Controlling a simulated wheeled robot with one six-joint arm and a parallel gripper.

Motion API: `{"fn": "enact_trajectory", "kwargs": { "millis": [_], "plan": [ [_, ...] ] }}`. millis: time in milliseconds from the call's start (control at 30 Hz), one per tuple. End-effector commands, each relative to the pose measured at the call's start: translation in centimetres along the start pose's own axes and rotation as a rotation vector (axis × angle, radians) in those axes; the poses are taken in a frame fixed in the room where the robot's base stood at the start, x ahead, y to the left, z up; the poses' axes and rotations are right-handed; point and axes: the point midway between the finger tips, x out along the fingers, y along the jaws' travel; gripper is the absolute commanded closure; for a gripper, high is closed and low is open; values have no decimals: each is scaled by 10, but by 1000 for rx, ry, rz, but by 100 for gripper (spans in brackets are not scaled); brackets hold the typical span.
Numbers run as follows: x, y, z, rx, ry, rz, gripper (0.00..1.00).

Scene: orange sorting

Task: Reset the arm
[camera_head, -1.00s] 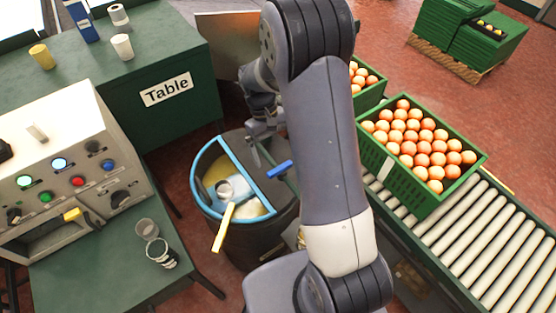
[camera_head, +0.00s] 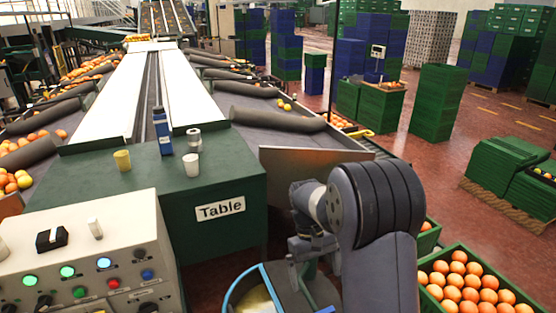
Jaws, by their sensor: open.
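My arm rises at the right of centre in the head view, with its large dark joint near the top. My gripper (camera_head: 305,247) hangs at the end of the wrist, in front of the green table's right side and above the blue-rimmed bin (camera_head: 240,290). Its jaws are open and I see nothing held in them, though the fingers are small and partly hidden by my arm.
A control panel (camera_head: 85,255) stands front left. A green crate of oranges (camera_head: 450,255) is at lower right.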

Motion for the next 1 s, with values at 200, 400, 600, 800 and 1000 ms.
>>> {"fn": "enact_trajectory", "kwargs": {
  "millis": [200,400,600,800,1000],
  "plan": [
    [24,0,1,0,-6,-1,2],
    [64,0,1,0,-6,-1,2],
    [102,0,2,-1,-6,-1,2],
    [106,-1,2,-152,0,63,2],
    [108,-2,3,-239,-1,99,2]
  ]
}}
